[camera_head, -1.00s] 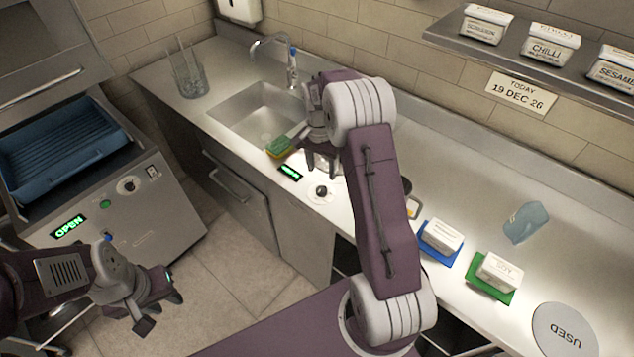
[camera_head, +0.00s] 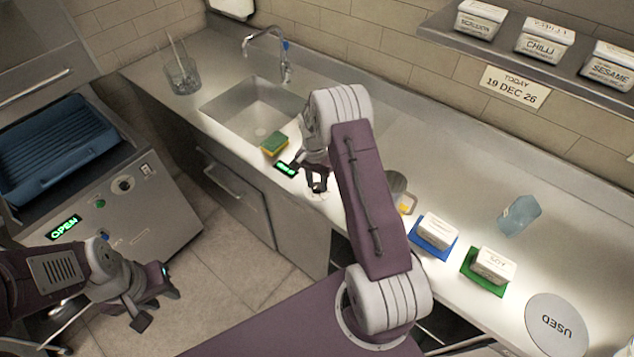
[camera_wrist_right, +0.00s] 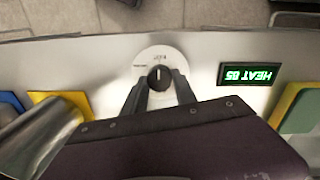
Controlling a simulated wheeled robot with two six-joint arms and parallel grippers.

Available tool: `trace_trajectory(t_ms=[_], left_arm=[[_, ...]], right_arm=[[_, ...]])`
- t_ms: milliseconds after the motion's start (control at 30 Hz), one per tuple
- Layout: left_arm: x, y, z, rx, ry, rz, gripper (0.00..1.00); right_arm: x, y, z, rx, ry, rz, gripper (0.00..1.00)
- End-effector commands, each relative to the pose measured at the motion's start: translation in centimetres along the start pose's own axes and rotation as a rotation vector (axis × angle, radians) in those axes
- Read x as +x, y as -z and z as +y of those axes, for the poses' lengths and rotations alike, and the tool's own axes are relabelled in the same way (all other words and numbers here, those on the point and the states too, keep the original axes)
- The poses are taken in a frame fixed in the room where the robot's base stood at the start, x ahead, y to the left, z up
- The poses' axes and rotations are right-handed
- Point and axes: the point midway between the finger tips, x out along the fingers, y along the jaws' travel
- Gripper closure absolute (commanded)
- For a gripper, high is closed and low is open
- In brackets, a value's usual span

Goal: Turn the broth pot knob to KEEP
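The black knob (camera_wrist_right: 160,77) sits on a round white dial plate (camera_wrist_right: 160,58) in the right wrist view, its pointer mark roughly upright in that picture. The dial's lettering is too small to read surely. A green display (camera_wrist_right: 251,75) beside it reads HEAT 85, upside down; the display also shows in the head view (camera_head: 286,169). My right gripper (camera_wrist_right: 160,88) is open, its fingers on either side of the knob; contact cannot be told. In the head view my right gripper (camera_head: 316,184) points down over the dial and hides the knob. My left gripper (camera_head: 154,301) is open and empty, over the floor.
A green and yellow sponge (camera_head: 274,144) lies by the sink (camera_head: 235,110). A metal vessel (camera_wrist_right: 40,137) stands beside the dial. Labelled tubs stand on a blue mat (camera_head: 432,253) and a green mat (camera_head: 484,284). A machine at left has a display reading OPEN (camera_head: 64,227).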

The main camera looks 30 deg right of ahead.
Motion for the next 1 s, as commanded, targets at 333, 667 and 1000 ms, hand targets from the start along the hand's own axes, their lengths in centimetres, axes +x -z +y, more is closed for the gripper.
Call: trace_trajectory(t_ms=[333,667,1000], left_arm=[[-0.01,0.00,0.00,0.000,0.000,0.000,0.68],[0.06,-0.01,0.00,0.000,0.000,0.000,0.68],[0.03,0.00,0.00,0.000,0.000,0.000,0.68]], right_arm=[[-0.10,-0.02,-0.01,-0.035,0.000,0.001,1.00],[-0.12,-0.09,-0.01,-0.255,-0.001,0.012,1.00],[-0.18,-0.12,-0.03,-0.579,0.000,0.031,1.00]])
